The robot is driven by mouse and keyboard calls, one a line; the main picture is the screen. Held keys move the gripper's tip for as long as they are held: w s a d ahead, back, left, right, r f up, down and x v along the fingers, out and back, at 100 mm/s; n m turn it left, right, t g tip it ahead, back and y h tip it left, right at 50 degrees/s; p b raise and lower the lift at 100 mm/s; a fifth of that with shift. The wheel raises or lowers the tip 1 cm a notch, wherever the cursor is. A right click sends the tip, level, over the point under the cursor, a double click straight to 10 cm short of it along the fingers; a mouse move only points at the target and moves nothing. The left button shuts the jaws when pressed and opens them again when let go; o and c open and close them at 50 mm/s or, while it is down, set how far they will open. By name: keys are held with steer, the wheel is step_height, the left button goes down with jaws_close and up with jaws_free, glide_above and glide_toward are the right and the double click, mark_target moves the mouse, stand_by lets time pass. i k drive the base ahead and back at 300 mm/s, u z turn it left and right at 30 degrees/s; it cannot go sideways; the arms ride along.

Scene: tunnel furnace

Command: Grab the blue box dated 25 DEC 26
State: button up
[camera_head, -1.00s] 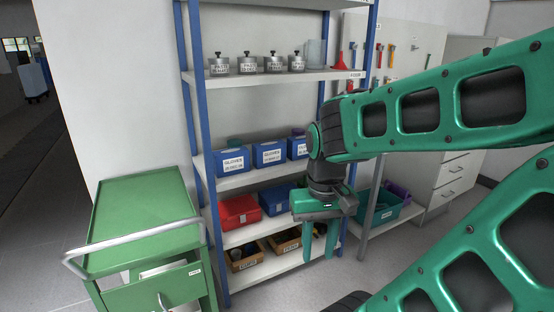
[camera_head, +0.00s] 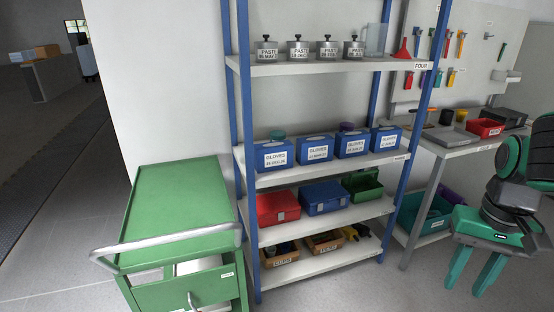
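Several blue boxes with white GLOVES labels stand in a row on the middle shelf (camera_head: 330,172) of the rack. The leftmost blue box (camera_head: 274,145) has a date line that seems to read 25 DEC 26, though the print is small. To its right are a second blue box (camera_head: 315,140), a third (camera_head: 351,136) and a fourth (camera_head: 385,132), with other dates hard to read. My gripper (camera_head: 473,280) is at the lower right, well right of the rack and lower than the boxes. Its fingers point down, apart, with nothing between them.
A green cart (camera_head: 185,205) with a grey handle stands left of the rack. The shelf below holds a red box (camera_head: 278,208), a blue case (camera_head: 325,198) and a green case (camera_head: 362,184). Blue rack posts (camera_head: 246,130) flank the shelves. A workbench (camera_head: 465,144) stands at right.

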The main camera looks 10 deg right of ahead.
mark_target(276, 155)
steer(key=z, duration=0.1)
steer(key=i, duration=1)
steer(key=u, duration=0.1)
